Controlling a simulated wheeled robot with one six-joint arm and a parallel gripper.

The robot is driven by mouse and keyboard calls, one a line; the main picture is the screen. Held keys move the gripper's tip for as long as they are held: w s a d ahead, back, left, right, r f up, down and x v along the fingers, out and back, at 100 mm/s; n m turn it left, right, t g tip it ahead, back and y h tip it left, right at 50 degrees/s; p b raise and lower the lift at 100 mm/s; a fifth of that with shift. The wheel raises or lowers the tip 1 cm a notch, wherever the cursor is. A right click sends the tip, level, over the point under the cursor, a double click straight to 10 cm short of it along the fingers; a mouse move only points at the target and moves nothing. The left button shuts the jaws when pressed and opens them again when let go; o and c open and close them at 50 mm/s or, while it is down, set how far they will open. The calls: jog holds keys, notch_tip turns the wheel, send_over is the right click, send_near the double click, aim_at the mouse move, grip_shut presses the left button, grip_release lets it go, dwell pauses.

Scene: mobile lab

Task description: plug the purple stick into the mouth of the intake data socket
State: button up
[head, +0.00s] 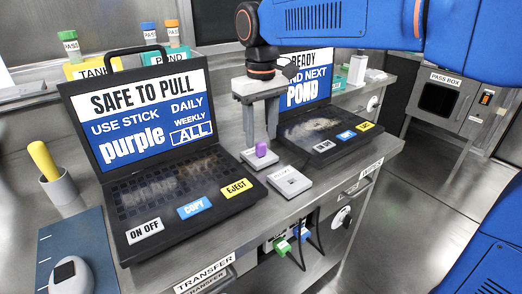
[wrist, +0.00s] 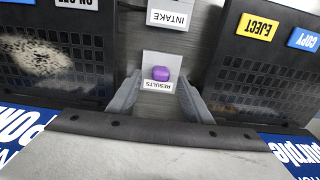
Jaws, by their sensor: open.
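The purple stick (head: 261,149) stands in a small grey block (head: 259,160) between the two laptops. In the wrist view the purple stick (wrist: 160,73) shows on the block labelled RESULTS (wrist: 158,85). The intake data socket (head: 289,181) is a grey block just in front of it, nearer the counter edge. Its INTAKE label (wrist: 170,18) shows at the top of the wrist view; its mouth is too small to make out. My gripper (head: 261,136) points down over the stick, open, with a finger on each side and gaps between fingers and stick.
An open laptop (head: 120,192) reading "SAFE TO PULL" and "USE STICK purple" stands left. A second laptop (head: 330,128) stands right and behind; its screen is partly hidden by my arm. A cup with a yellow stick (head: 42,160) is far left. The counter's front edge lies close to the intake socket.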

aim_at(261, 142)
jog(key=shift+s+f, duration=0.1)
jog(key=shift+f, duration=1.9)
jog(key=c, duration=1.1)
jog(key=shift+r, duration=0.1)
